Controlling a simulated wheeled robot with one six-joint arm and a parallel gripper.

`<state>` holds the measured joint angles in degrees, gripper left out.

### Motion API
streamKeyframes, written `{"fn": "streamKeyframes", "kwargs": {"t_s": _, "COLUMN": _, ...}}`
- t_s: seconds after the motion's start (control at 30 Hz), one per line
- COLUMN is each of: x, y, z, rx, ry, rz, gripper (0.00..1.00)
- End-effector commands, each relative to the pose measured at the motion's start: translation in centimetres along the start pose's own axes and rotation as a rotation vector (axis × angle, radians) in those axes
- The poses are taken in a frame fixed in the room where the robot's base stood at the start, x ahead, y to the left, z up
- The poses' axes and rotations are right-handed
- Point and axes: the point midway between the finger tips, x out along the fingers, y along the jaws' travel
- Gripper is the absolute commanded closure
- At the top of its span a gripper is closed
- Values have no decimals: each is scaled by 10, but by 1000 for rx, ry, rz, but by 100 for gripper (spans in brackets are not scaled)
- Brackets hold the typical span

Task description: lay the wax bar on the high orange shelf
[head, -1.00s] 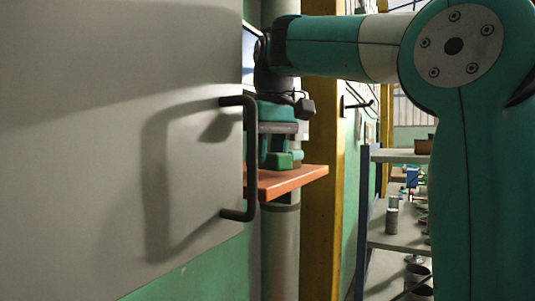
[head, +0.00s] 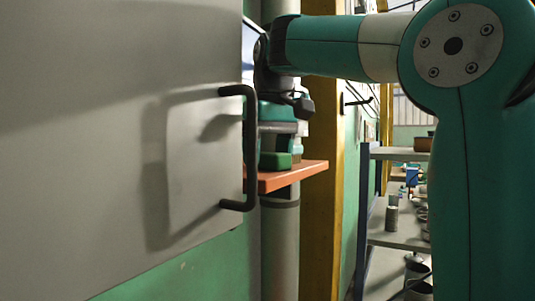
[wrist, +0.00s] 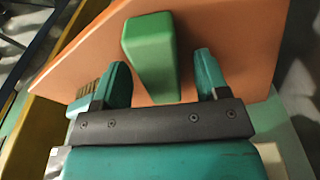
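A green block, which I take to be the wax bar (wrist: 150,50), lies on the orange shelf (wrist: 240,50) in the wrist view. In the head view my gripper (head: 281,145) is just above the shelf.
A grey door panel (head: 90,130) with a black handle (head: 240,150) stands close at the left, beside the gripper and shelf. A brown ribbed item (wrist: 88,86) sits next to the left finger. A yellow post (head: 320,200) and a grey shelf rack (head: 400,232) stand to the right.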

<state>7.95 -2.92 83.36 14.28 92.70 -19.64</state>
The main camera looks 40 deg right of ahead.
Motion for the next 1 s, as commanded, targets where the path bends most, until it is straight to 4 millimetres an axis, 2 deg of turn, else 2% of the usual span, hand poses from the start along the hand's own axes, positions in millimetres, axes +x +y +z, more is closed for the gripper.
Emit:
{"fn": "streamKeyframes", "kwargs": {"t_s": 0.13, "x": -2, "y": 0, "z": 0, "rx": 0, "ry": -1, "rz": 0, "gripper": 32}}
{"fn": "streamKeyframes", "kwargs": {"t_s": 0.23, "x": -12, "y": 0, "z": 0, "rx": 0, "ry": 0, "rz": 0, "gripper": 32}}
{"fn": "streamKeyframes", "kwargs": {"t_s": 0.6, "x": -80, "y": 0, "z": -1, "rx": 0, "ry": 0, "rz": 0, "gripper": 32}}
{"fn": "streamKeyframes", "kwargs": {"t_s": 0.83, "x": -108, "y": 0, "z": -1, "rx": 0, "ry": 2, "rz": 0, "gripper": 32}}
{"fn": "streamKeyframes", "kwargs": {"t_s": 1.0, "x": -119, "y": 0, "z": 0, "rx": 1, "ry": 1, "rz": 0, "gripper": 32}}
